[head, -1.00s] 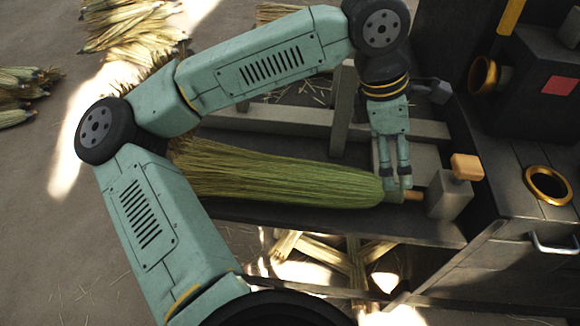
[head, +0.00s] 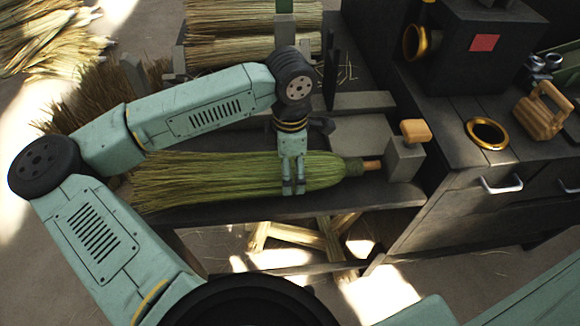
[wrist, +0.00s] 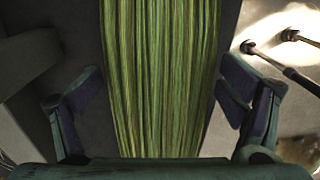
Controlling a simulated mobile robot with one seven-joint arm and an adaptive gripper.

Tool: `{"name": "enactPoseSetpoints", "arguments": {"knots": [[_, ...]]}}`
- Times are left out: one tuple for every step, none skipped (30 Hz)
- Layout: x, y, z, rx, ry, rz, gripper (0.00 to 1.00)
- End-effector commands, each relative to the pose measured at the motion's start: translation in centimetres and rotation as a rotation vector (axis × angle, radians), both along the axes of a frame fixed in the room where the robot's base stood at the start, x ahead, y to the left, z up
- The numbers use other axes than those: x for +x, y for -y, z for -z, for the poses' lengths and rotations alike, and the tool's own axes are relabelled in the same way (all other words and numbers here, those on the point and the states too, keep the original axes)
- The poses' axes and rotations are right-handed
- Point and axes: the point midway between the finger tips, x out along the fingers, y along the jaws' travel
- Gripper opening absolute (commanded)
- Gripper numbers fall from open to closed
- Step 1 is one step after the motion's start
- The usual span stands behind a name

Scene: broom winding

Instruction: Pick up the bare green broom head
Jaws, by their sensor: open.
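The bare green broom head (head: 225,180) lies on its side on a dark low bench. Its bristles fan out to the left and its narrow bound end, with a short wooden stub (head: 371,165), points right at a grey block. My gripper (head: 293,188) is over the right half of the bristles, pointing down. In the wrist view the green bristles (wrist: 160,80) run between my two open fingers (wrist: 160,108), with a gap on both sides. I cannot tell how far the fingertips reach down beside the bristles.
A grey block with an orange wooden top (head: 405,155) stands right of the stub. A dark cabinet (head: 440,220) with a brass ring (head: 487,133) is further right. Straw bundles (head: 250,20) lie behind. A wooden cross brace (head: 300,235) is below the bench.

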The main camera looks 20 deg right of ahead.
Motion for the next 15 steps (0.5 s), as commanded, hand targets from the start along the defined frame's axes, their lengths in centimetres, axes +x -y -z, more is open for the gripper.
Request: {"name": "enactPoseSetpoints", "arguments": {"knots": [[-0.1, 0.0, 0.6, -0.001, -0.002, 0.0, 0.89], [-0.1, 0.0, 0.9, -0.001, -0.002, 0.0, 0.89], [0.0, 0.0, 1.2, -0.002, -0.001, 0.001, 0.89], [0.0, 0.0, 1.4, -0.001, 0.0, 0.001, 0.89], [0.0, 0.0, 1.6, -0.001, 0.0, 0.001, 0.89], [0.0, 0.0, 1.7, -0.001, 0.0, 0.001, 0.89], [0.0, 0.0, 1.8, -0.001, 0.0, 0.001, 0.89], [0.0, 0.0, 1.8, -0.001, 0.001, 0.001, 0.89], [0.0, 0.0, 1.8, -0.001, 0.001, 0.001, 0.89], [0.0, 0.0, 1.8, -0.001, 0.001, 0.001, 0.89], [0.0, 0.0, 1.8, -0.001, 0.001, 0.001, 0.89], [0.0, 0.0, 1.8, -0.001, 0.001, 0.001, 0.89], [0.0, 0.0, 1.8, -0.001, 0.001, 0.001, 0.87], [0.0, 0.0, 1.7, -0.001, 0.001, 0.001, 0.85], [0.0, 0.0, 1.7, -0.001, 0.001, 0.0, 0.82]]}}
